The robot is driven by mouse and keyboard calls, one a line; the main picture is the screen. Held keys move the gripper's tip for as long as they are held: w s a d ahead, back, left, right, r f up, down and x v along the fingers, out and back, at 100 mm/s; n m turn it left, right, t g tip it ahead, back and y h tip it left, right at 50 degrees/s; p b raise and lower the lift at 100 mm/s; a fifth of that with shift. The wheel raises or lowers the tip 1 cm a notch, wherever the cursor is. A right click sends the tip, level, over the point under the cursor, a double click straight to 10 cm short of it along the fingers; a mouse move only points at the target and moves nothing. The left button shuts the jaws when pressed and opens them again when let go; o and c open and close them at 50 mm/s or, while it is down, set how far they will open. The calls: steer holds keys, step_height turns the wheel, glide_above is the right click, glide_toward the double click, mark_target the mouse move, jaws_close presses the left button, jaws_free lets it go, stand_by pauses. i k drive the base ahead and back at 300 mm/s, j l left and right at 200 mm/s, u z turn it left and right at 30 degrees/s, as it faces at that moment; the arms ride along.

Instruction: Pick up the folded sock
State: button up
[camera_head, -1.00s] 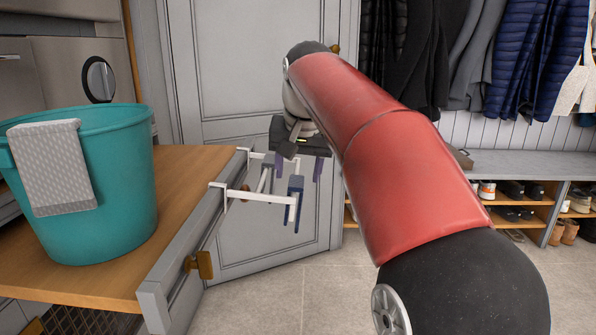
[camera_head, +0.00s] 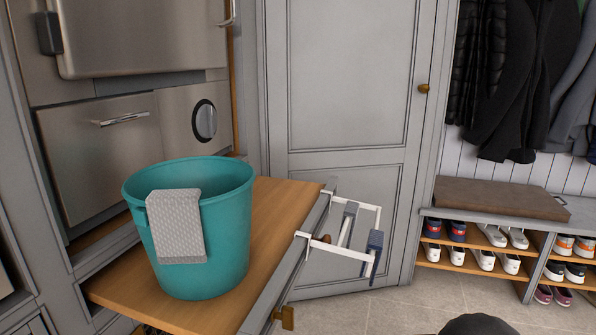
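I cannot make out a folded sock for certain in the head view. A light grey textured cloth (camera_head: 176,228) hangs folded over the front rim of a teal bucket (camera_head: 225,240); it looks more like a towel than a sock. The bucket stands upright on a wooden pull-out surface (camera_head: 270,215). A small brown thing (camera_head: 326,239) shows by the white rack's near bar, too small to identify. My gripper is out of view; only a dark rounded part of my arm shows at the bottom edge.
A closed grey door (camera_head: 345,80) stands behind. At right, a bench bears a brown cushion (camera_head: 500,197), with several shoes (camera_head: 485,260) below and coats above.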

mark_target(174, 216)
steer(key=u, duration=1.35)
